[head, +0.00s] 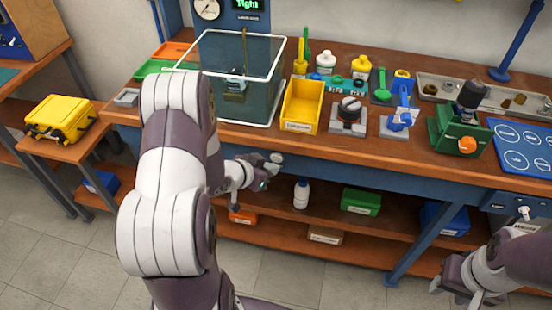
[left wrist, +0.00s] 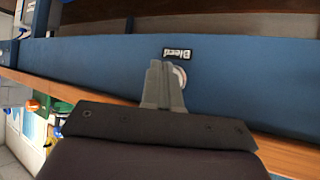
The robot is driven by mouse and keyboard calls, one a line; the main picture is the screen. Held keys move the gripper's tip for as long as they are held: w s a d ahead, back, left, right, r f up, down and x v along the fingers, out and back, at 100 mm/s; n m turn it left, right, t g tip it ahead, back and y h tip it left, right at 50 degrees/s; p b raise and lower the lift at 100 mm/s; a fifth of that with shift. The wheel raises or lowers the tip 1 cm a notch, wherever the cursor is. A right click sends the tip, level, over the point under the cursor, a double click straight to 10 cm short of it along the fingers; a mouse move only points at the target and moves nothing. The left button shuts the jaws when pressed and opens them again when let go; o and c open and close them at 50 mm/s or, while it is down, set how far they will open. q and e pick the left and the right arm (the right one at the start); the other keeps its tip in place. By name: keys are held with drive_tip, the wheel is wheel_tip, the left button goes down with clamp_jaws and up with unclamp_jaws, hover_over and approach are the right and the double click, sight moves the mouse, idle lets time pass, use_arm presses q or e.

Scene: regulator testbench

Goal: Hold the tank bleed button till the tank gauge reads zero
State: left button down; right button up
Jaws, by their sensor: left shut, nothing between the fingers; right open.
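The bleed button, a pale round disc (left wrist: 180,76), shows in the left wrist view on the blue front rail of the bench, beside an upside-down "Bleed" label (left wrist: 177,54). My left gripper (left wrist: 161,66) is shut and empty, its fingertips in front of the button and partly covering it. I cannot tell whether they touch it. In the head view the left gripper (head: 268,164) is at the bench's front rail. A round dial gauge (head: 207,9) is at the top left; its reading is too small to tell. My right gripper (head: 462,286) is open and empty at the lower right.
On the bench (head: 300,142) stand a clear water tank (head: 262,75), a yellow bin (head: 303,105), a grey block with a black knob (head: 349,113) and a green fixture (head: 460,134). A lower shelf holds a white bottle (head: 301,193) and a green box (head: 361,201).

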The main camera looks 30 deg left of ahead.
use_arm(q)
drive_tip(key=s, duration=0.2)
drive_tip(key=s+d, duration=0.1)
drive_tip(key=s, duration=0.2)
drive_tip(key=shift+d+p, duration=0.1)
drive_tip(key=shift+p, duration=0.3)
